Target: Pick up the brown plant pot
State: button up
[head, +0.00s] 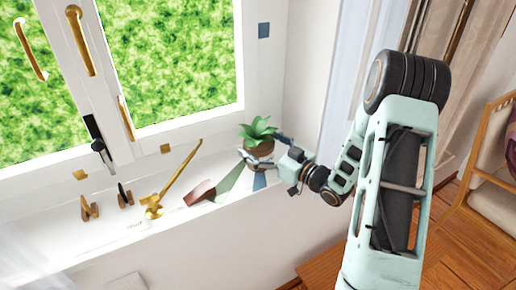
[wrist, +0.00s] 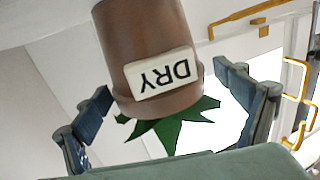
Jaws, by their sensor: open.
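The brown plant pot (head: 264,149) stands on the white windowsill with a green leafy plant (head: 257,129) in it. In the wrist view the pot (wrist: 150,35) appears upside down, with a white label reading "DRY" (wrist: 161,74) on its side. My gripper (head: 268,151) is at the pot from the right, with its fingers open. In the wrist view one finger of my gripper (wrist: 165,82) is on each side of the pot. A gap shows on the right side; contact on the left is unclear.
On the sill left of the pot lie a brass rod-like piece (head: 174,178), a reddish-brown flat piece (head: 199,192) and small wooden pieces (head: 89,208). The window frame (head: 190,127) rises behind. A wooden chair (head: 488,160) stands at the right.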

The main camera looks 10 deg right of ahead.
jog(key=shift+c, duration=0.3)
jog(key=c, duration=1.8)
jog(key=shift+w+r, duration=0.1)
jog(key=shift+c, duration=0.8)
